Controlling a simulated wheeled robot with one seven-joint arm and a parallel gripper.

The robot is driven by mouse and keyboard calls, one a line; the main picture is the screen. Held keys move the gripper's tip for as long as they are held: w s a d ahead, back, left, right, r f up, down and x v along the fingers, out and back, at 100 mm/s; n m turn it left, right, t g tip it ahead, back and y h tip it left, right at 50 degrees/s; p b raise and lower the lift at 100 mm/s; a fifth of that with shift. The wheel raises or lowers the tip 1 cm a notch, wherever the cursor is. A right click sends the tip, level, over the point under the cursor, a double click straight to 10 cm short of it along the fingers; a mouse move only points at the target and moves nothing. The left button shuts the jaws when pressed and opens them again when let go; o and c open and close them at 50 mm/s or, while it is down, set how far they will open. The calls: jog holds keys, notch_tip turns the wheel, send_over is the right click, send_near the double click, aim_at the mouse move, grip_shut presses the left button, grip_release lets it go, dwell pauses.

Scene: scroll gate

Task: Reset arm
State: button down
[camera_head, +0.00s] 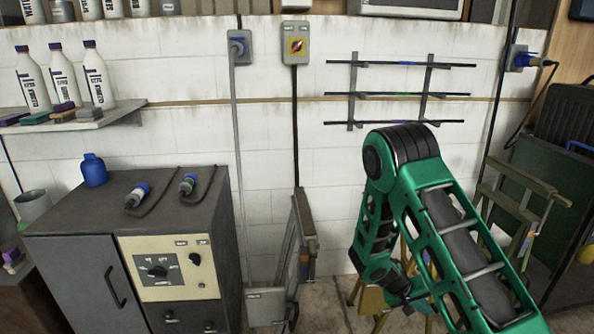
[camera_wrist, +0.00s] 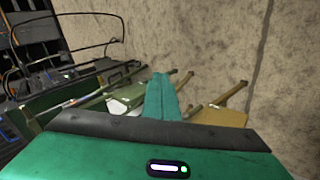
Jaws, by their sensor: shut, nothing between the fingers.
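My green arm is folded in the right half of the head view, in front of the white block wall (camera_head: 280,190). The end of the arm points down and its fingers cannot be made out there. In the wrist view, my gripper (camera_wrist: 162,82) shows as two teal fingers close together, shut and empty. The fingers appear apart from these things.
A grey cabinet (camera_head: 80,285) with a control panel (camera_head: 172,268) stands at the left. A wall rack (camera_head: 352,92) is above my arm.

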jog(key=s+d+r+m+g+y, duration=0.1)
jog(key=s+d+r+m+y, duration=0.15)
jog(key=s+r, duration=0.55)
jog(key=s+d+r+m+g+y, duration=0.1)
jog(key=s+d+r+y, duration=0.3)
jog(key=r, duration=0.9)
jog(key=s+a+r, duration=0.1)
jog(key=s+r, duration=0.2)
jog(key=s, duration=0.4)
jog(key=s+a+r+m+y, duration=0.1)
jog(key=s+a+r, duration=0.1)
jog(key=s+r, duration=0.2)
jog(key=s+a+r+t+y, duration=0.1)
jog(key=s+r, duration=0.3)
jog(key=s, duration=0.6)
jog(key=shift+s+a, duration=0.3)
jog(key=shift+a, duration=0.45)
